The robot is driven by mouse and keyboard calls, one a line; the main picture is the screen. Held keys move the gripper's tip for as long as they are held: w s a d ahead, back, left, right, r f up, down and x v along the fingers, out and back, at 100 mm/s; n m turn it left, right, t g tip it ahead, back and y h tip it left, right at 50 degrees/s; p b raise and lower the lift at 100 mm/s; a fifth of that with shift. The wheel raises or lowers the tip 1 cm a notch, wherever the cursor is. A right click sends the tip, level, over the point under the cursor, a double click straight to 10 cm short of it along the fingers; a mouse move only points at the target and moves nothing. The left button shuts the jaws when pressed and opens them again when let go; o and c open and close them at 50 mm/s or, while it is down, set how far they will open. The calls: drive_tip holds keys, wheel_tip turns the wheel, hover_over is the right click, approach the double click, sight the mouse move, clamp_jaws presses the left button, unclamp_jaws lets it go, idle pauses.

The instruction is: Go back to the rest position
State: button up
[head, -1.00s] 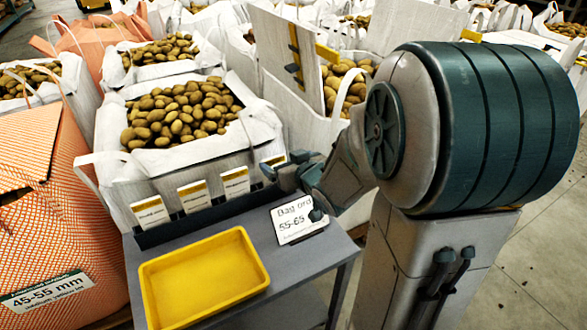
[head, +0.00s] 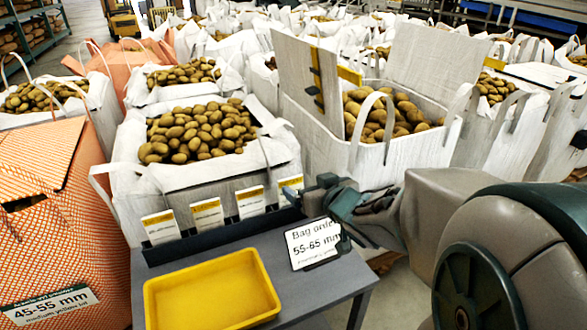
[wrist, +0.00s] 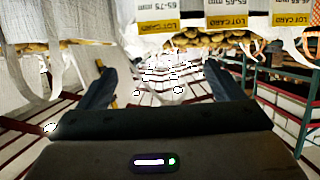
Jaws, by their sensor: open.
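My gripper (head: 338,203) is at the right end of the small grey table in the head view, beside the "Bag order 55-65 mm" sign (head: 312,243) and partly in front of its right edge. In the wrist view my gripper (wrist: 160,85) has its two dark fingers spread wide apart, with nothing between them. The gap between the fingers shows only a bright, blurred background. My arm reaches in from the right of the head view.
The grey table (head: 330,285) holds a yellow tray (head: 212,290), empty, and a rack of lot cards (head: 207,215). White bags of potatoes (head: 320,140) stand behind. An orange bag (head: 60,220) marked 45-55 mm stands at the left. Floor shows at the lower right of the table.

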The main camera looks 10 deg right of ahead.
drive_tip(key=s+d+r+m+g+h+p, duration=0.25)
drive_tip(key=s+r+g+h+p, duration=0.2)
drive_tip(key=r+p, duration=0.55)
drive_tip(key=s+a+r+g+y+p, duration=0.1)
drive_tip(key=s+a+r+g+p, duration=0.1)
drive_tip(key=s+p, duration=0.3)
drive_tip(key=s+a+r+g+y+p, duration=0.1)
drive_tip(key=s+a+r+g+p, duration=0.2)
drive_tip(key=s, duration=0.6)
drive_tip(key=r+g+p, duration=0.1)
drive_tip(key=p, duration=0.1)
drive_tip(key=shift+p, duration=0.4)
